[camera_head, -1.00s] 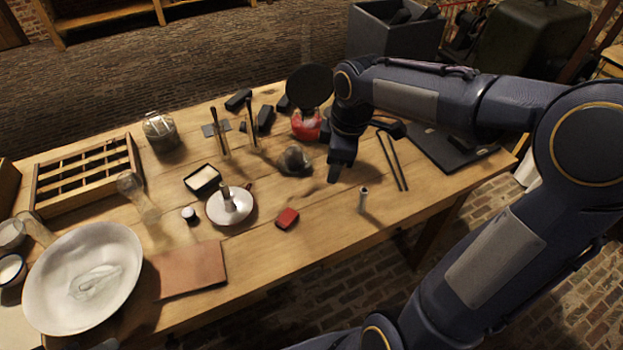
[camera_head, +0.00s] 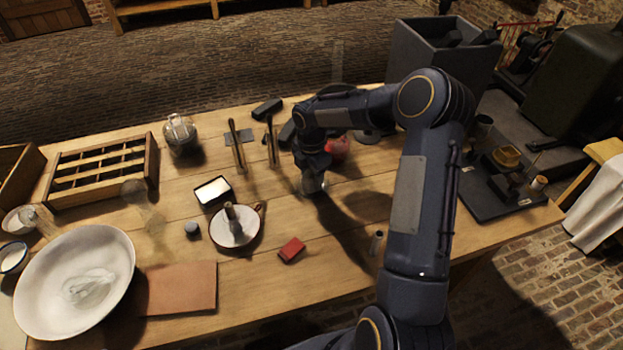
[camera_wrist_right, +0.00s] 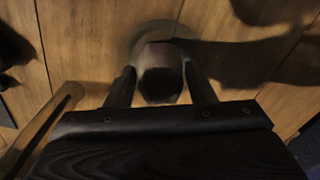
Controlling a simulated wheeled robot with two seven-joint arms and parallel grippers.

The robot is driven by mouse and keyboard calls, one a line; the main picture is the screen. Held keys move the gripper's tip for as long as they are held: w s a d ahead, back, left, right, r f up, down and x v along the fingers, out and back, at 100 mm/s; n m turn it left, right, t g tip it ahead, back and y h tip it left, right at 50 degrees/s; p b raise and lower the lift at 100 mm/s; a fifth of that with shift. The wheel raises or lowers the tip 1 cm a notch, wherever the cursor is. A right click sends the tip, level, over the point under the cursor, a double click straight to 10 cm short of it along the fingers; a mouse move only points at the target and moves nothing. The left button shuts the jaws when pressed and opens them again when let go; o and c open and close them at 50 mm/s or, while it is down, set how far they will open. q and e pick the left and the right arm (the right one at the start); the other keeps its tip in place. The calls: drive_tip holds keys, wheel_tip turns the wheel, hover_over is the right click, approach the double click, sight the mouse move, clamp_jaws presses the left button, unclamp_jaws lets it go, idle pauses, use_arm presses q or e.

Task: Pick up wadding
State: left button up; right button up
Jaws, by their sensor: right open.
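My right gripper (camera_head: 312,178) points down at the middle of the table, over a small grey lump (camera_head: 313,186), which may be the wadding. In the right wrist view the gripper (camera_wrist_right: 160,88) is open, with one finger on each side of a dark, blocky piece (camera_wrist_right: 159,75). A paler round shape shows behind that piece. I cannot tell whether the fingers touch it. A white crumpled piece (camera_head: 90,286) lies in the large white basin (camera_head: 36,291) at the left; I cannot tell its material. My left gripper is not in view.
Near the right gripper stand upright tools (camera_head: 237,148), a red round thing (camera_head: 338,147) and dark blocks (camera_head: 267,109). A white dish (camera_head: 221,239), a small red block (camera_head: 291,250) and a brown mat (camera_head: 190,287) lie nearer the front. A slotted wooden tray (camera_head: 150,160) is at left.

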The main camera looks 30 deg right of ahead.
sight(311, 173)
drive_tip(key=shift+f, duration=0.6)
drive_tip(key=c, duration=0.7)
wheel_tip(311, 173, up, 18)
drive_tip(key=shift+r, duration=0.1)
